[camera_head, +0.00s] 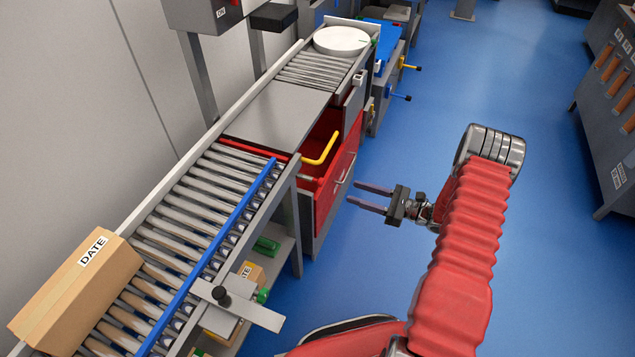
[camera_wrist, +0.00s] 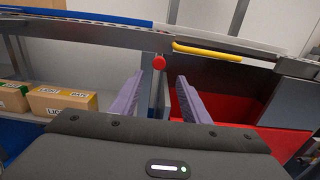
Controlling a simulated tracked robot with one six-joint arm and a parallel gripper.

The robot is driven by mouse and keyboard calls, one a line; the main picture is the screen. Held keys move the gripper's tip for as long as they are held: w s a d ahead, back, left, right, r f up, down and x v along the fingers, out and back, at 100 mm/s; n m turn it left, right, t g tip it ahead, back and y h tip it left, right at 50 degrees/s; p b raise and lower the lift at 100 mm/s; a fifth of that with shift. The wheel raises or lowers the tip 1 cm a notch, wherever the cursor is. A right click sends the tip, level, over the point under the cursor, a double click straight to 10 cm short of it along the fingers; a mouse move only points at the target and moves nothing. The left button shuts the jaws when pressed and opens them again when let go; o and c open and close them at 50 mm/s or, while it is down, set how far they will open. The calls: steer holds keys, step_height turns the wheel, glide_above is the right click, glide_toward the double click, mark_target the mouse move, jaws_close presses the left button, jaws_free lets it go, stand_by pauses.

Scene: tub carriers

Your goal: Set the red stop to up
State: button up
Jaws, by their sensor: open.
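In the head view the red stop (camera_head: 250,148) is a thin red bar across the far end of the roller conveyor, where the rollers meet a flat grey plate. It looks low, about level with the rollers. A red round knob (camera_wrist: 159,62) shows in the wrist view below the conveyor edge; it looks like the stop's handle end. My gripper (camera_head: 362,196) is open and empty, pointing left at the conveyor's side, to the right of the red drawer. In the wrist view the knob lies ahead, between and slightly above my fingertips (camera_wrist: 160,78), apart from them.
A yellow handle (camera_head: 322,150) sits above an open red drawer (camera_head: 340,172), close to the stop. A blue rail (camera_head: 222,240) runs along the rollers. A cardboard box (camera_head: 80,295) rests on the near rollers. Boxes (camera_wrist: 62,100) sit on a lower shelf.

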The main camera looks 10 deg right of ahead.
mark_target(323, 182)
steer(key=x, duration=1.3)
steer(key=shift+a, duration=0.1)
steer(key=shift+c, duration=0.3)
steer(key=shift+w, duration=0.1)
jaws_close()
